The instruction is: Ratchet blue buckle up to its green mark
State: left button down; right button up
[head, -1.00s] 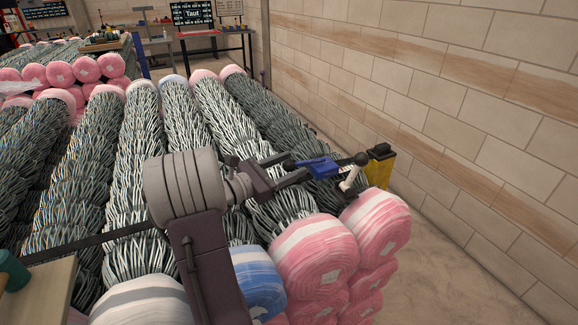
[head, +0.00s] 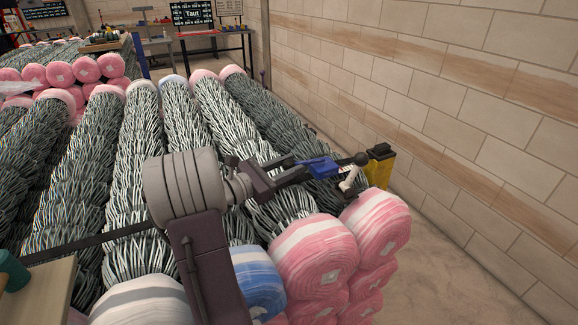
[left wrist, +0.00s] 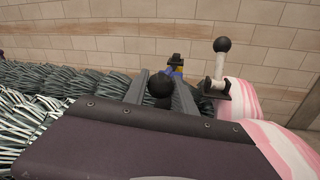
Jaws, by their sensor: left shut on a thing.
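The blue buckle (head: 319,166) lies near the right edge of the wire mesh rolls, before the stone wall. In the left wrist view, a black ball (left wrist: 160,86) sits between my two fingers, with a bit of blue (left wrist: 174,70) just beyond. A white lever (head: 348,180) with a black knob (head: 361,159) stands just right of the buckle. I cannot make out a green mark. My right gripper is not in view.
A yellow post (head: 379,168) with a black top stands right of the lever. Pink-wrapped roll ends (head: 313,255) and a blue-wrapped one (head: 258,282) are stacked below my arm. The stone wall (head: 450,120) bounds the right side. A screen reading "Taut" (head: 193,13) stands at the back.

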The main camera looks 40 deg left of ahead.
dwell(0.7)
pick_arm(q)
jog(key=r+g+p, duration=0.1)
jog(key=p, duration=0.3)
jog(key=r+g+y+p, duration=0.1)
jog(key=r+p, duration=0.1)
jog(key=p, duration=0.1)
jog(key=w+r+g+p, duration=0.1)
jog(key=r+p, duration=0.1)
jog(key=p, duration=0.2)
jog(key=shift+d+r+m+g+p, duration=0.25)
jog(key=shift+d+m+g+p, duration=0.05)
jog(key=shift+m+g+p, duration=0.1)
jog(key=w+r+g+p, duration=0.1)
jog(key=p, duration=0.3)
jog(key=w+d+r+g+y+p, duration=0.1)
jog(key=g+p, duration=0.1)
jog(key=p, duration=0.3)
jog(key=w+r+g+y+p, duration=0.1)
jog(key=g+p, duration=0.1)
jog(key=p, duration=0.2)
jog(key=shift+d+m, duration=0.25)
jog(key=shift+m, duration=0.05)
jog(key=shift+w+f+g+y+p, duration=0.15)
jog(key=shift+w+g+y+p, duration=0.2)
jog(key=shift+p, duration=0.65)
jog(key=shift+s, duration=0.1)
